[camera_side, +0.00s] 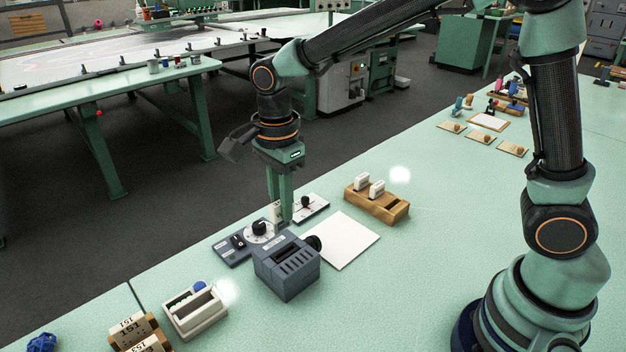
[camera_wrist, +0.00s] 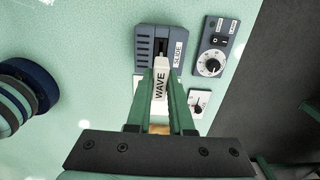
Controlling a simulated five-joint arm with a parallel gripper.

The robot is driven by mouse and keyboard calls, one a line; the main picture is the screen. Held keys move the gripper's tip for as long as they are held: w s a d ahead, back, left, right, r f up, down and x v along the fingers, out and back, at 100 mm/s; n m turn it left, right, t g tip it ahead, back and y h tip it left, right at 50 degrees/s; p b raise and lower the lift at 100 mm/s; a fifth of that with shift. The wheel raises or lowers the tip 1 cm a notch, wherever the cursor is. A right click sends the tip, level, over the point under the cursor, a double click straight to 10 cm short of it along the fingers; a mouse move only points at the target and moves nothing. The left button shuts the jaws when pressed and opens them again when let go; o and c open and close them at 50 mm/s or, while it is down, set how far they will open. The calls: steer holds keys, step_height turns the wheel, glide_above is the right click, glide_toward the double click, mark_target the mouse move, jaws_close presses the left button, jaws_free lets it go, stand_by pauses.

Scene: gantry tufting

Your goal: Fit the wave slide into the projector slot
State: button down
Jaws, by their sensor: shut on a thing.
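My gripper (camera_side: 281,212) is shut on the white wave slide (camera_side: 274,211) just behind the projector in the side view. The slide also shows in the wrist view (camera_wrist: 160,84), with "WAVE" printed along it, between the two green fingers (camera_wrist: 161,92). The blue-grey projector (camera_side: 287,266) stands on the mint table. Its dark slot (camera_side: 291,250) is on top and looks empty. In the wrist view the projector (camera_wrist: 145,50) lies just beyond the slide's end, with the slot roughly in line with it. I cannot tell the height gap between slide and projector.
A control box with a dial (camera_side: 232,250) stands close beside the projector, and a smaller knob plate (camera_side: 311,206) is behind. A wooden rack (camera_side: 396,212) holds two white slides. A white sheet (camera_side: 345,240) lies flat. A cream box (camera_side: 196,316) stands front left.

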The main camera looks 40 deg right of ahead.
mark_target(283, 224)
steer(key=shift+f, duration=2.45)
steer(key=shift+f, duration=1.9)
steer(key=c, duration=0.7)
jaws_free()
steer(key=shift+r, duration=0.1)
step_height(283, 224, up, 12)
steer(key=shift+d, duration=0.1)
